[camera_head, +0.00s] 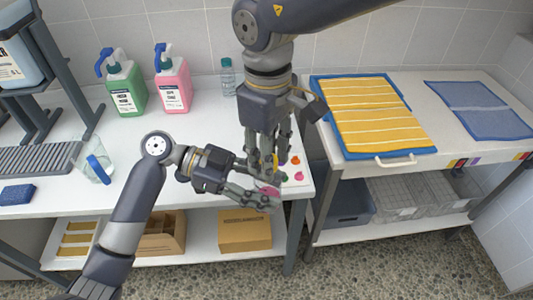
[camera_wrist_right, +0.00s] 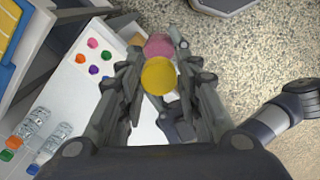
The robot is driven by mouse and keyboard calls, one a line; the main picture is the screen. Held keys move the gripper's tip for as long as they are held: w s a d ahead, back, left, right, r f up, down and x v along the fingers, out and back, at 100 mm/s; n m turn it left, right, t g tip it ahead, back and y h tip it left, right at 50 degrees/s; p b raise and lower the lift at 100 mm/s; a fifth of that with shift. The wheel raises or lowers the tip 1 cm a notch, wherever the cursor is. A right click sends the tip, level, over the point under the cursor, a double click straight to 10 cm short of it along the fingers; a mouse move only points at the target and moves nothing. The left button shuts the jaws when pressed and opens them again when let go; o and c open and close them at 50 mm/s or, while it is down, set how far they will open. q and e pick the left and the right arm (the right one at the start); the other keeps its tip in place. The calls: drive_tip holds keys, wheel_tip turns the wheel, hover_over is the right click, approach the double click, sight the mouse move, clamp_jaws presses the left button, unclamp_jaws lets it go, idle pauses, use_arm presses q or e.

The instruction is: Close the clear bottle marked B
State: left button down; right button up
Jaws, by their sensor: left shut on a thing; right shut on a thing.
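My left gripper (camera_head: 266,196) is shut on a pink thing (camera_head: 270,191), just off the front right corner of the white table. My right gripper (camera_head: 266,162) points down just above it and is shut on a round yellow cap (camera_wrist_right: 158,75). In the right wrist view the pink thing (camera_wrist_right: 158,44) shows round, partly behind the yellow cap. I cannot tell whether the two touch. Clear bottles (camera_wrist_right: 32,124) stand at the lower left there, and a small clear bottle (camera_head: 228,78) stands at the back. I can read no B on any of them.
A white board (camera_wrist_right: 88,72) with several coloured caps lies by the table's right end. Green (camera_head: 124,90) and pink (camera_head: 174,85) pump bottles stand at the back. A yellow towel on a blue mat (camera_head: 372,112) covers part of the right bench.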

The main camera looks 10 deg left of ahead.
drive_tip(key=shift+s+a, duration=0.1)
drive_tip(key=shift+s, duration=0.2)
drive_tip(key=shift+c, duration=0.2)
drive_tip(key=o, duration=0.7)
drive_tip(key=shift+w+f, duration=0.1)
drive_tip(key=shift+o, duration=0.2)
drive_tip(key=shift+w, duration=0.1)
drive_tip(key=shift+r, duration=0.45)
wheel_tip(320, 180, up, 11)
drive_tip(key=shift+w+r, duration=0.1)
